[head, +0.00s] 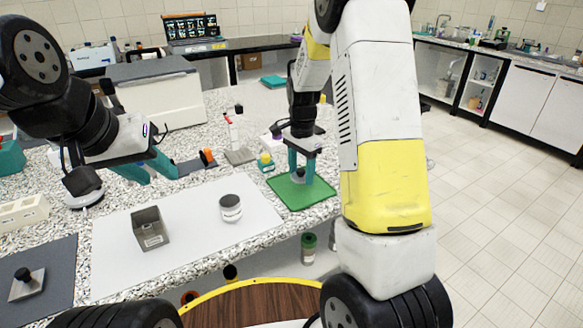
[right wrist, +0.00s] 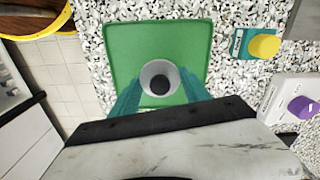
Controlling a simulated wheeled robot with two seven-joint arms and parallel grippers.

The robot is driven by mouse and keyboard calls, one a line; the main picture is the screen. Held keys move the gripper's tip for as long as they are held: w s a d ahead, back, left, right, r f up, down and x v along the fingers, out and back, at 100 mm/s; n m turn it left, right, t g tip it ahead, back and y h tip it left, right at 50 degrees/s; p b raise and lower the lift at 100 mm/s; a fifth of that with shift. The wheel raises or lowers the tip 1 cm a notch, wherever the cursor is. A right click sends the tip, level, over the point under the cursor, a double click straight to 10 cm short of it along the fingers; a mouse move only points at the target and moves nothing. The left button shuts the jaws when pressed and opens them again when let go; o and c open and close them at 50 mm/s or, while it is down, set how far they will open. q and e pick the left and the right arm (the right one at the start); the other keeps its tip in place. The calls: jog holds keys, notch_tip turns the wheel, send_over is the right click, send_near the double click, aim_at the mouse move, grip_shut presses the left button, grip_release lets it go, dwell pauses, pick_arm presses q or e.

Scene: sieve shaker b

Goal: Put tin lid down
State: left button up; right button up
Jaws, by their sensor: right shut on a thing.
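The tin lid (right wrist: 160,79), a round grey piece with a dark knob, is between the teal fingertips of my right gripper (right wrist: 158,90) in the right wrist view. The gripper is shut on it, over the green mat (right wrist: 118,45). In the head view my right gripper (head: 300,174) points down at the green mat (head: 312,196); the lid is hard to make out there. I cannot tell whether the lid touches the mat. A round grey-white tin (head: 230,208) stands upright on the white mat (head: 190,257). My left gripper (head: 158,172) is open and empty above the counter.
A square metal container (head: 150,228) stands left of the tin. A dark grey mat (head: 55,262) holds a metal plate with a black knob (head: 27,284). The white mat has free room around the tin.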

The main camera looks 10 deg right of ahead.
jog(key=shift+f, duration=1.2)
jog(key=shift+f, duration=0.15)
jog(key=o, duration=1.3)
